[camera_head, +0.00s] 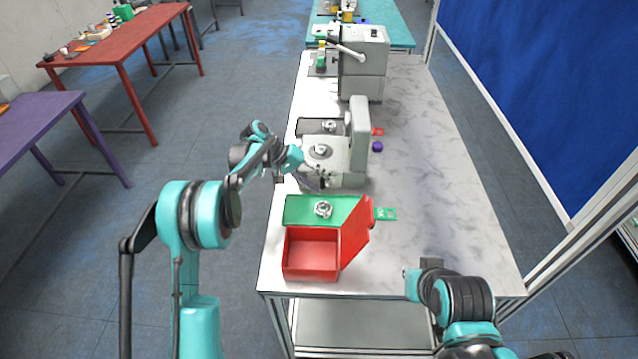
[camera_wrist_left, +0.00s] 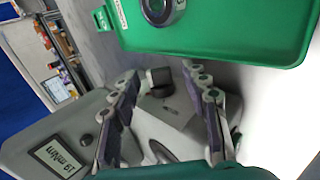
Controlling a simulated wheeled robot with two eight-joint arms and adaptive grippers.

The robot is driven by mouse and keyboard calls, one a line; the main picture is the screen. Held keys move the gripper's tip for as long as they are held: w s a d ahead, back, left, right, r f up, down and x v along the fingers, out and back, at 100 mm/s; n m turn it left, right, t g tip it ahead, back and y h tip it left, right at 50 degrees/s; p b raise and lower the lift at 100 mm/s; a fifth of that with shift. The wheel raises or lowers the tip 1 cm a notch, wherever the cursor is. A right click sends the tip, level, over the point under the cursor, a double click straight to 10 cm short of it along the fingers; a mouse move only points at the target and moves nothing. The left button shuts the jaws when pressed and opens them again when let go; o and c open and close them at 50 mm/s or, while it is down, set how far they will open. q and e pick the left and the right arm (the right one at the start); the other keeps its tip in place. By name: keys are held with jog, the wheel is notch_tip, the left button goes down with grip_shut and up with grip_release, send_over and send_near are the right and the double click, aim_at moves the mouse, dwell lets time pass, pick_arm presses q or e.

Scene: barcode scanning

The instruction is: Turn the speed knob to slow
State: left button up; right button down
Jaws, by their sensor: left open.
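A pale grey machine (camera_head: 357,150) stands on the marble table beyond the green and red box. In the left wrist view the machine's panel shows a small display (camera_wrist_left: 60,160) that seems to read 19 m/min. My left gripper (camera_head: 318,185) is at the near side of the machine. In the left wrist view my left gripper (camera_wrist_left: 160,72) is open, its two fingers on either side of the knob, with gaps visible. My right arm is low at the right; its fingers cannot be made out.
A red box with a green top (camera_head: 298,212) stands just nearer than the machine; its green part (camera_wrist_left: 225,30) is close to the left fingers. A green tag (camera_head: 386,213) and a purple object (camera_head: 377,147) lie to the right. The table's right side is mostly clear.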

pick_arm(q)
grip_shut()
jog(key=h+b, duration=0.2)
jog(key=f+h+b, duration=0.1)
jog(key=shift+a+h, duration=0.25)
jog(key=shift+h, duration=0.05)
jog(key=h+b, duration=0.2)
jog(key=shift+f+b, duration=0.15)
jog(key=shift+b, duration=0.25)
jog(key=shift+a+h+b, duration=0.1)
jog(key=shift+h+b, duration=0.3)
jog(key=shift+h, duration=0.2)
